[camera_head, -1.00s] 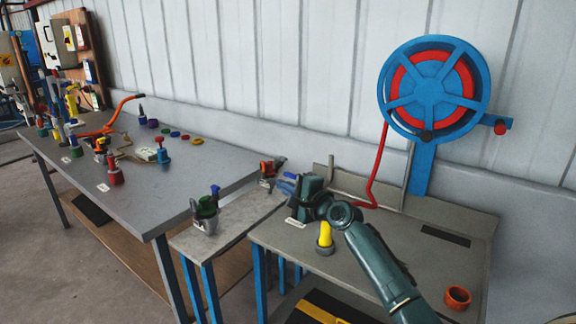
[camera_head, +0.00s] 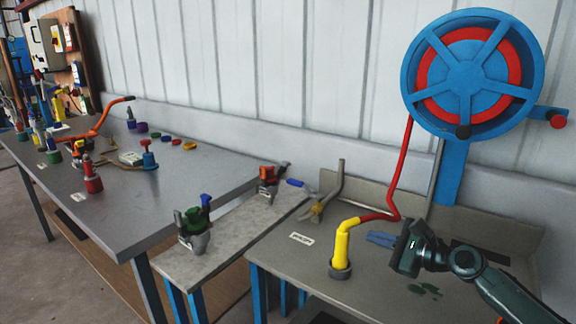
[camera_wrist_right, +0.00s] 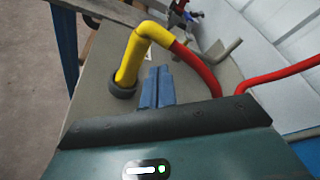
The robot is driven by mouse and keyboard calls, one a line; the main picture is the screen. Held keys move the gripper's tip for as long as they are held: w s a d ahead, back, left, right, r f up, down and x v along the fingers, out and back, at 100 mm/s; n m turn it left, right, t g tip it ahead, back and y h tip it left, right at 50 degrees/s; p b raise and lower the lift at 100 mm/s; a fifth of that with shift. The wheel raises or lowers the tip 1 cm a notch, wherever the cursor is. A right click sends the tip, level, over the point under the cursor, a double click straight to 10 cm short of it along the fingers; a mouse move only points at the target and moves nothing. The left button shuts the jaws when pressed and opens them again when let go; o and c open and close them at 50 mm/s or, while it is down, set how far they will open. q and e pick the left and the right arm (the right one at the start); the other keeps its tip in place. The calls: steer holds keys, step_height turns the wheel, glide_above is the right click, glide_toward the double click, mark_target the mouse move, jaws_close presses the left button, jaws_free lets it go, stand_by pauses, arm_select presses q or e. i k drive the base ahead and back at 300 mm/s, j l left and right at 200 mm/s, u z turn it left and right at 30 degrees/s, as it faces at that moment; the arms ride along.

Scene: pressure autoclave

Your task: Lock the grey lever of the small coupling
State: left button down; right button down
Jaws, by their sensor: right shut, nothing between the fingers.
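On the narrow middle table stand a coupling with green and blue parts (camera_head: 196,226) on a grey base and, behind it, a smaller orange-red coupling (camera_head: 269,179) with a blue part beside it. Which is the small coupling is unclear, and I cannot pick out a grey lever on either. My right gripper (camera_head: 370,237) is over the right bench, right of the yellow hose end and well away from both couplings. Its blue fingers also show in the right wrist view (camera_wrist_right: 158,70), together with nothing between them. My left gripper is not in view.
A yellow hose end (camera_head: 341,244) stands upright in a grey ring on the right bench (camera_head: 285,262), joined to a red hose (camera_head: 393,170) from the blue reel (camera_head: 465,75). A bent grey pipe (camera_head: 338,180) is behind it. The left table (camera_head: 135,215) holds several coloured parts.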

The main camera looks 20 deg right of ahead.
mark_target(282, 169)
steer(key=i+l, duration=0.2)
steer(key=i, duration=0.3)
steer(key=i+l, duration=0.2)
steer(key=i, duration=0.3)
